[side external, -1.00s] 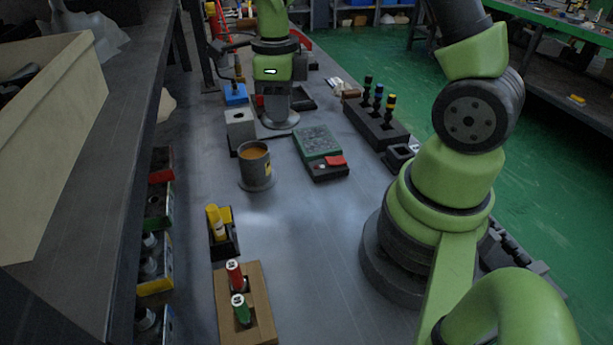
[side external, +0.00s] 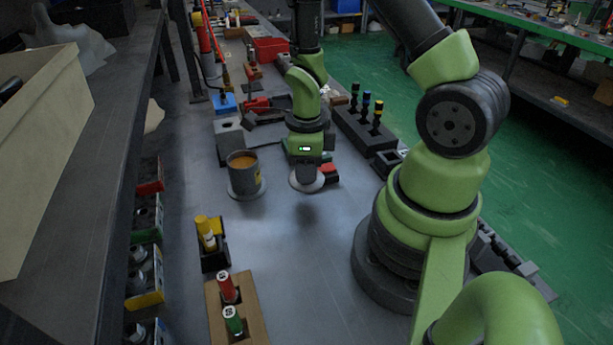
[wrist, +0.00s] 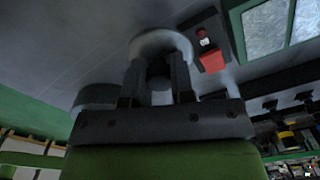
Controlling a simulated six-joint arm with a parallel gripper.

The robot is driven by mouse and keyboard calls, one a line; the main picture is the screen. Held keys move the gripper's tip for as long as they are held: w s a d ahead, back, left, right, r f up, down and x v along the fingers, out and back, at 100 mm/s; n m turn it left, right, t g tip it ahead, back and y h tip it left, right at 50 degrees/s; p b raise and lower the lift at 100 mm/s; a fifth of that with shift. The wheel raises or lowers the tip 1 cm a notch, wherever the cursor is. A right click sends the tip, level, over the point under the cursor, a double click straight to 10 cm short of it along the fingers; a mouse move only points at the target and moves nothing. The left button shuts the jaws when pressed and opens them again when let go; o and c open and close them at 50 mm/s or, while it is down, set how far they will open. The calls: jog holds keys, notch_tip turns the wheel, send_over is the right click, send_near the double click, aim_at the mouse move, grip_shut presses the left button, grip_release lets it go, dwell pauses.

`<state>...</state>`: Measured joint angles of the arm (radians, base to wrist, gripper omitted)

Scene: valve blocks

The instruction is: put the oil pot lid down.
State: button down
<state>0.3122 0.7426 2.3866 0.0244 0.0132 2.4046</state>
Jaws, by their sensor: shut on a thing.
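The oil pot (side external: 243,178) is a grey cylinder with an orange-brown content, open at the top, on a round flange on the bench. The lid (side external: 303,187) is a pale grey disc to the right of the pot. My gripper (side external: 306,170) points down and is shut on the lid's top. A soft shadow lies on the bench in front of the lid, so the lid seems to hang above the surface. In the wrist view the fingers (wrist: 160,78) close on the lid's middle, and the lid's rim (wrist: 160,40) shows beyond them. The knob is mostly hidden.
A yellow bottle in a holder (side external: 207,235) and a wooden block (side external: 240,305) stand front left. Bare bench lies in front.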

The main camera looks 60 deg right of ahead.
jog(key=shift+f, duration=1.25)
jog(key=shift+f, duration=0.1)
jog(key=shift+f, duration=0.15)
jog(key=c, duration=1)
grip_release()
